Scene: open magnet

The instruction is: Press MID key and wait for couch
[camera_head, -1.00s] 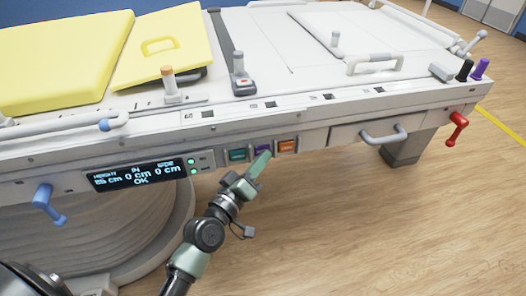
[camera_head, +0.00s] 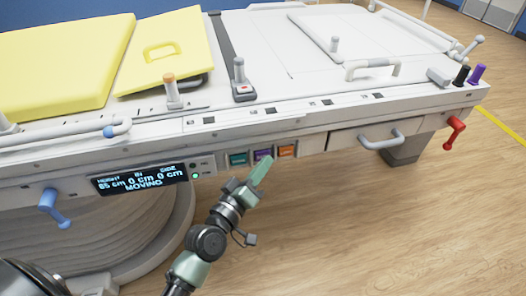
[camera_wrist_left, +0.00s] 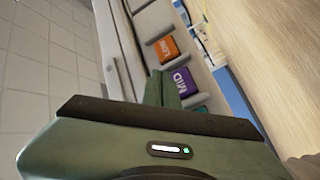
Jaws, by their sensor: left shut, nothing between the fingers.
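The purple MID key (camera_head: 263,154) is on the couch's front panel, between a teal key (camera_head: 238,159) and an orange key (camera_head: 287,151). The fingers also show in the left wrist view (camera_wrist_left: 162,90). The couch (camera_head: 300,119) carries a display (camera_head: 140,179) that reads MOVING, with IN and SIDE at 0 cm. My right gripper is not seen.
A blue handle (camera_head: 52,205) juts out at the left and a grey drawer handle (camera_head: 382,139) at the right. A red lever (camera_head: 454,132) hangs at the right end. The floor (camera_head: 350,220) in front is clear.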

